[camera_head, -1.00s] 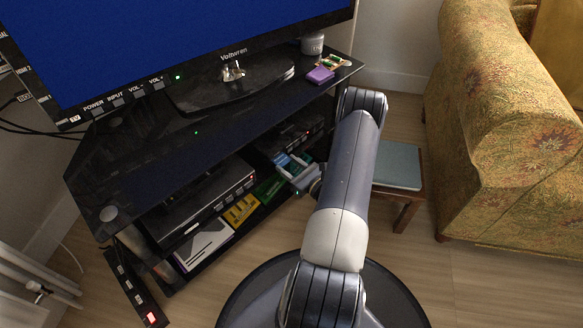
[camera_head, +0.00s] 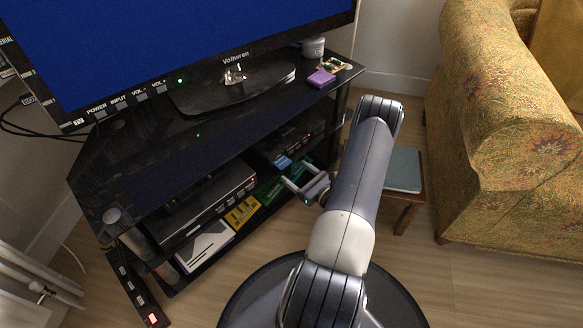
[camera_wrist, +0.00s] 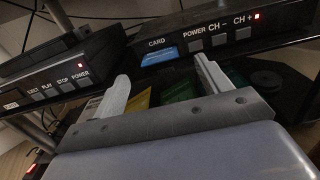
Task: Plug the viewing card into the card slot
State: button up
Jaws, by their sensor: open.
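The viewing card (camera_wrist: 159,56) is blue and sits at the slot marked CARD on the front of the black receiver box (camera_wrist: 235,32). Part of the card sticks out of the front; how deep it sits cannot be told. In the head view the card (camera_head: 283,161) shows as a small blue patch on the shelf box. My gripper (camera_wrist: 165,82) is open and empty, its two pale fingers spread and pointing at the box front. In the head view my gripper (camera_head: 289,174) is in front of the card, apart from it.
A black player (camera_wrist: 70,85) with buttons stands to the left. Yellow (camera_head: 241,210) and green (camera_head: 268,189) cases lie on the lower shelf. A purple box (camera_head: 321,77) is on the stand's top. A stool (camera_head: 403,168) and a patterned sofa (camera_head: 510,130) stand to the right.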

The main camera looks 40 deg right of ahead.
aim_at(282, 163)
jog(key=s+p, duration=0.1)
jog(key=s, duration=0.6)
jog(key=shift+d, duration=0.45)
jog(key=w+a+b, duration=0.1)
jog(key=w+b, duration=0.1)
jog(key=w, duration=0.7)
jog(key=shift+w+a, duration=0.15)
jog(key=shift+w, duration=0.25)
jog(key=shift+w, duration=0.1)
